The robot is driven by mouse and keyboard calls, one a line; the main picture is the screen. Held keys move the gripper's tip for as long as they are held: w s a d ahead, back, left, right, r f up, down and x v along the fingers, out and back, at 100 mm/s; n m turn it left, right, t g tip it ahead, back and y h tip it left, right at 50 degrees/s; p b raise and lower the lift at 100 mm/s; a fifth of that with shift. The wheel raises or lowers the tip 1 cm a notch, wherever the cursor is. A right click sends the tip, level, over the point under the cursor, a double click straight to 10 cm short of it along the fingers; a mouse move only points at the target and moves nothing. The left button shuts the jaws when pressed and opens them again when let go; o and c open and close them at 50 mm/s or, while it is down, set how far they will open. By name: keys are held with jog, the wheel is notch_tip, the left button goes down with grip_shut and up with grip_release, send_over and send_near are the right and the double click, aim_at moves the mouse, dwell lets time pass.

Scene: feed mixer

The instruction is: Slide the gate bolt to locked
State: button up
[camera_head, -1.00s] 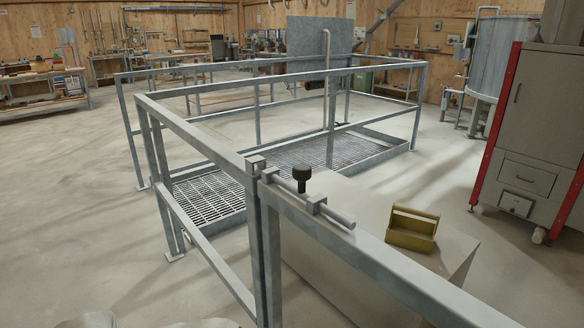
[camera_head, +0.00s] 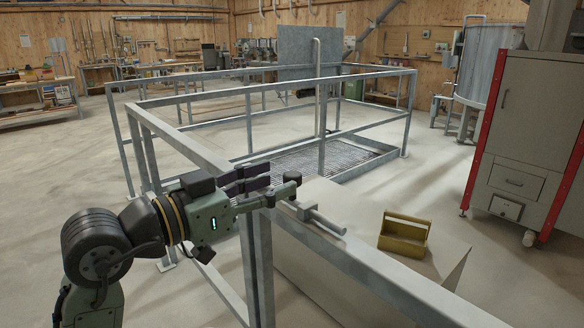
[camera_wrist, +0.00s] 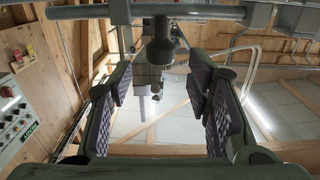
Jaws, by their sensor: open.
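The gate bolt is a grey rod (camera_head: 328,223) lying along the top rail of the gate, held by a bracket (camera_head: 302,210). Its dark round knob (camera_head: 293,177) stands up from it near the gate post. My gripper (camera_head: 280,179) reaches in from the left, level with the knob, its fingers around or just beside it. In the wrist view the knob (camera_wrist: 160,50) shows between the two open fingers, near their tips, with a gap on both sides. The rod (camera_wrist: 215,13) crosses the top of that view. My fingers partly hide the left part of the bolt in the head view.
Metal railings (camera_head: 190,152) enclose a floor grating (camera_head: 310,160) behind the gate. A yellow tool carrier (camera_head: 402,238) sits on a pale box to the right. A grey cabinet with red edges (camera_head: 515,130) stands at the far right. Floor at the left is open.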

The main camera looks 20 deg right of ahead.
aim_at(285, 177)
jog(key=p+x, duration=0.1)
jog(key=x, duration=0.4)
jog(key=shift+c, duration=0.5)
grip_shut()
jog(key=shift+w, duration=0.1)
dwell(0.3)
